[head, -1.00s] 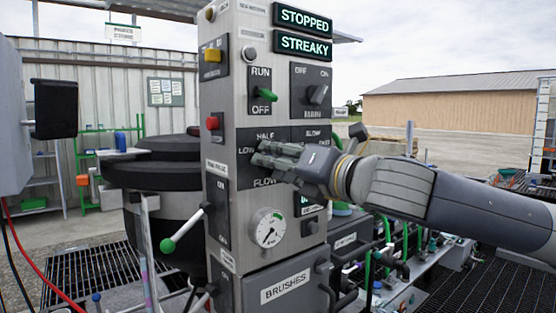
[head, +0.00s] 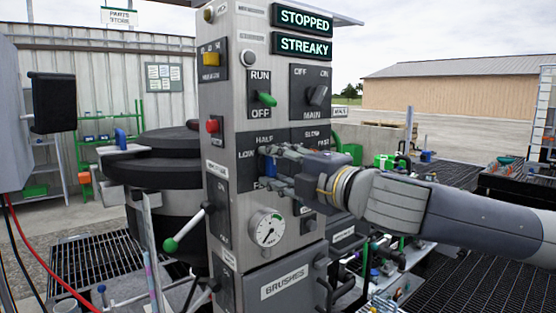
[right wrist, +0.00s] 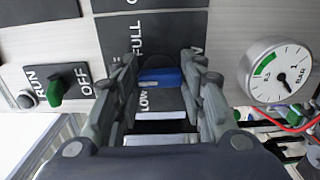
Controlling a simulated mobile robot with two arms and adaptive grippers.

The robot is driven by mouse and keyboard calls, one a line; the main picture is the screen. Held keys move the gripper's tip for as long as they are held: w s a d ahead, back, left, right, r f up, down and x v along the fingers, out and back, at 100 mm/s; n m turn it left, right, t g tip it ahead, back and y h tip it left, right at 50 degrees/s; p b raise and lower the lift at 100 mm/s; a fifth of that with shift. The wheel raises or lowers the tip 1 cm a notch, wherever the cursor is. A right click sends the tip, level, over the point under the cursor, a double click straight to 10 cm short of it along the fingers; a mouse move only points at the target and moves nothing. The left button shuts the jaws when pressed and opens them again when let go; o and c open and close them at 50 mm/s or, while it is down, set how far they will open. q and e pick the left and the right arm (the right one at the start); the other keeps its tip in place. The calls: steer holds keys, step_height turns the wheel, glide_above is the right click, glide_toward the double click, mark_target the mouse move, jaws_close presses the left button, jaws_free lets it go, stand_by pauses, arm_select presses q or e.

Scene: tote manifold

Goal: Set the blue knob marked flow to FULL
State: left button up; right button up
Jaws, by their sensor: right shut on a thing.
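The blue knob (head: 269,168) sits on the dark flow plate (head: 246,171) in the middle of the grey panel. LOW is left of it and HALF above it. In the right wrist view the blue knob (right wrist: 160,76) lies between the fingers, its bar crosswise between the LOW and FULL labels. I cannot tell which label its pointer faces. My right gripper (head: 275,172) is shut on the knob, reaching in from the right and hiding part of the plate. It also shows in the right wrist view (right wrist: 163,85). My left gripper is not in view.
Above the plate are the green RUN/OFF switch (head: 266,99) and the MAIN knob (head: 317,95). A pressure gauge (head: 267,228) and a green-tipped lever (head: 170,245) are below. Displays read STOPPED (head: 303,20) and STREAKY (head: 304,45).

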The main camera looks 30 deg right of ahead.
steer(key=m+p, duration=0.2)
steer(key=m, duration=0.1)
steer(key=shift+r+m, duration=0.1)
steer(key=shift+m, duration=0.3)
steer(key=m+p, duration=0.2)
steer(key=m, duration=0.2)
steer(key=shift+m+p, duration=0.3)
steer(key=shift+p, duration=0.1)
steer(key=shift+a+f+m+p, duration=0.15)
steer(key=shift+m+p, duration=0.5)
steer(key=shift+m, duration=1.25)
steer(key=shift+f, duration=0.1)
steer(key=o, duration=1.1)
steer(key=shift+c, duration=0.2)
